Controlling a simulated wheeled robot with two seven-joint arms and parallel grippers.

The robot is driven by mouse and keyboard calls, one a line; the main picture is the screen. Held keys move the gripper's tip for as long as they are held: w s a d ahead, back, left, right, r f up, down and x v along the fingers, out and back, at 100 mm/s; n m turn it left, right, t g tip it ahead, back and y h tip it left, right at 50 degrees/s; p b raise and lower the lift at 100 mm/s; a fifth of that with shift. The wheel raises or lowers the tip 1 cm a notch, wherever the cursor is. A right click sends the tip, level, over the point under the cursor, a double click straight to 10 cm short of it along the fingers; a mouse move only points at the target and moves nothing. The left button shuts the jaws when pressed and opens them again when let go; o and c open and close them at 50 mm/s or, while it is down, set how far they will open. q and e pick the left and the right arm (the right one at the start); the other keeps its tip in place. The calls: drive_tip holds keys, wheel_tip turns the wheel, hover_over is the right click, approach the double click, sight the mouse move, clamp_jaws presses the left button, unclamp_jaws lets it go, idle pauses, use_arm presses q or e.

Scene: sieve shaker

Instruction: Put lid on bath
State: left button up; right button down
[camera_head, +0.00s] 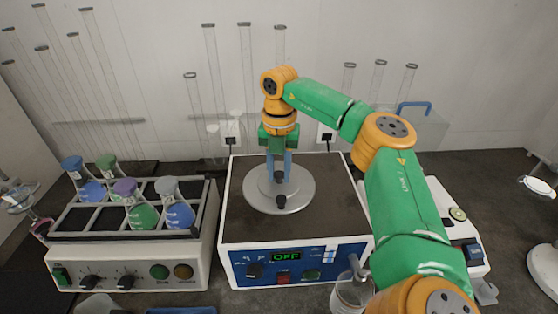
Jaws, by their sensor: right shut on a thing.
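The bath is a white box (237,190) with a dark top and a blue front panel reading OFF, standing in the middle of the bench. I cannot tell whether the lid touches the bath top. My left gripper is not in view.
A white device (130,265) with several colored flasks in its rack stands at the left. Glass tubes (245,70) stand along the back wall. A clear container with a blue handle (414,106) is behind my right arm. A glass beaker (349,296) stands in front.

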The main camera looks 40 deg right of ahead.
idle(0.6)
drive_tip(key=c, duration=0.6)
unclamp_jaws()
drive_tip(key=shift+o, duration=0.2)
wheel_tip(320, 180, up, 6)
drive_tip(key=p, duration=0.7)
drive_tip(key=shift+r, duration=0.1)
